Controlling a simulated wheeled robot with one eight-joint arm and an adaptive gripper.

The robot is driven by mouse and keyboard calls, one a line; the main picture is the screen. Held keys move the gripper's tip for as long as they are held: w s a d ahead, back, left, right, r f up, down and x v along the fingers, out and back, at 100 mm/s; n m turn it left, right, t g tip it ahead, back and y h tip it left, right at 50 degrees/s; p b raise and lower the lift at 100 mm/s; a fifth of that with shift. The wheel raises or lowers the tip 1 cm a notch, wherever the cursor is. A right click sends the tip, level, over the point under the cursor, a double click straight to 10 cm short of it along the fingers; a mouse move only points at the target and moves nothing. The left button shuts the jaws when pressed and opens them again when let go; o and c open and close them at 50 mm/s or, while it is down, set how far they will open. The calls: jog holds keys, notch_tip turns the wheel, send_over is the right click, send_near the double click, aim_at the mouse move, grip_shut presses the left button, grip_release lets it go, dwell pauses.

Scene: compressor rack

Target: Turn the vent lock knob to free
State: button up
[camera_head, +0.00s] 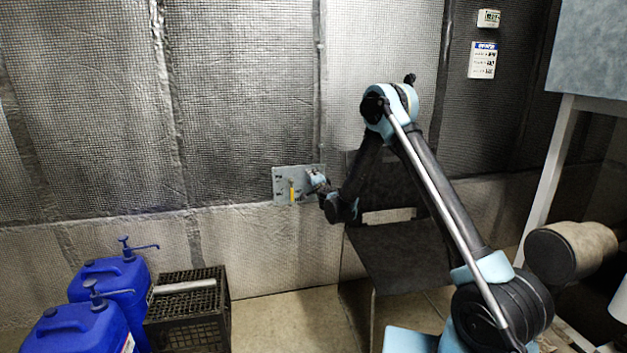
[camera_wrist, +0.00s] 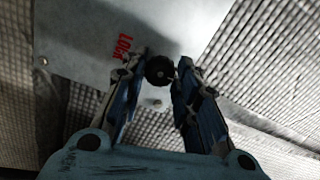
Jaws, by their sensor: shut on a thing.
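A grey metal panel (camera_head: 283,181) is mounted on the wall in the head view, with a yellow part (camera_head: 292,190) on it. The panel (camera_wrist: 85,50) also shows in the wrist view, with red lettering (camera_wrist: 123,47) that seems to read LOCK. A round black knob (camera_wrist: 159,70) stands on the panel beside the lettering. My gripper (camera_wrist: 160,76) has its two fingers on either side of the knob, shut on it. In the head view my gripper (camera_head: 316,181) is at the panel's right side. The knob is too small to make out there.
Blue jugs with pumps (camera_head: 108,283) and a black crate (camera_head: 190,315) stand on the floor at the lower left. A dark chair-like frame (camera_head: 400,250) stands below my arm. A small bolt (camera_wrist: 157,103) sits near the knob.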

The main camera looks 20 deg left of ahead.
jog(key=o, duration=1.1)
jog(key=shift+f, duration=0.1)
jog(key=v, duration=1.2)
jog(key=shift+a, duration=0.1)
